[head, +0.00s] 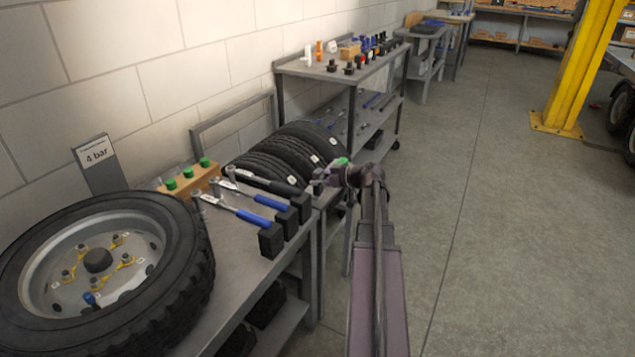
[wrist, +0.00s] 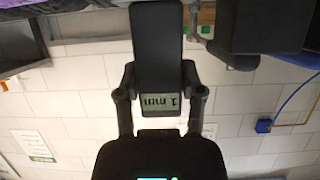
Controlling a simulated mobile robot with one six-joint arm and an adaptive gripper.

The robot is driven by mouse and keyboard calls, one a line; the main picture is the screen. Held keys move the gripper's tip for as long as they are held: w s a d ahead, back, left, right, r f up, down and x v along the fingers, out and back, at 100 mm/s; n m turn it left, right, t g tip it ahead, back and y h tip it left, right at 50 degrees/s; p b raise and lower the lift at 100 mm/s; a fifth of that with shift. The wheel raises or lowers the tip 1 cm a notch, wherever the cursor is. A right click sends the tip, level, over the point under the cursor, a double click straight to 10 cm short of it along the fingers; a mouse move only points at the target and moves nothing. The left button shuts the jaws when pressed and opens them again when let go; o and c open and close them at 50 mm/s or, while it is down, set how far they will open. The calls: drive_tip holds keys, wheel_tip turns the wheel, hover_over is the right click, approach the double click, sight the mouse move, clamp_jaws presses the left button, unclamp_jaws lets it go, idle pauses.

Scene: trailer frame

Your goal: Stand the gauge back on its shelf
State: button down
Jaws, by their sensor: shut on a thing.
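My gripper (wrist: 159,92) is shut on the gauge (wrist: 156,42), a dark, flat, oblong body with a small grey display. The display reads "1 mm" upside down in the wrist view. One finger lies on each side of the gauge. In the head view my gripper (head: 328,177) is above the right end of the workbench, near the tyres. The gauge is too small and covered to make out there. I cannot tell which shelf is the gauge's own; the workbench (head: 232,250) and a grey rack (head: 300,68) behind it both have levels.
A wheel (head: 190,262) lies at the bench's left end. Torque wrenches (head: 262,200) with black blocks lie beside a wooden block (head: 205,178) with green caps. Upright tyres (head: 275,165) stand behind. A "4 bar" sign (head: 97,155) is at the wall. The floor (head: 480,220) right is clear.

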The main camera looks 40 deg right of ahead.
drive_tip(key=w+d, duration=0.2)
drive_tip(key=w, duration=0.1)
drive_tip(key=w+d, duration=0.1)
drive_tip(key=shift+w+f, duration=0.3)
drive_tip(key=shift+w, duration=0.1)
drive_tip(key=shift+f+b, duration=0.1)
drive_tip(key=shift+b, duration=0.2)
drive_tip(key=shift+f+b, duration=1.65)
drive_tip(key=shift+b, duration=0.05)
drive_tip(key=shift+f, duration=0.2)
drive_tip(key=shift+c, duration=1)
unclamp_jaws()
drive_tip(key=shift+r, duration=0.2)
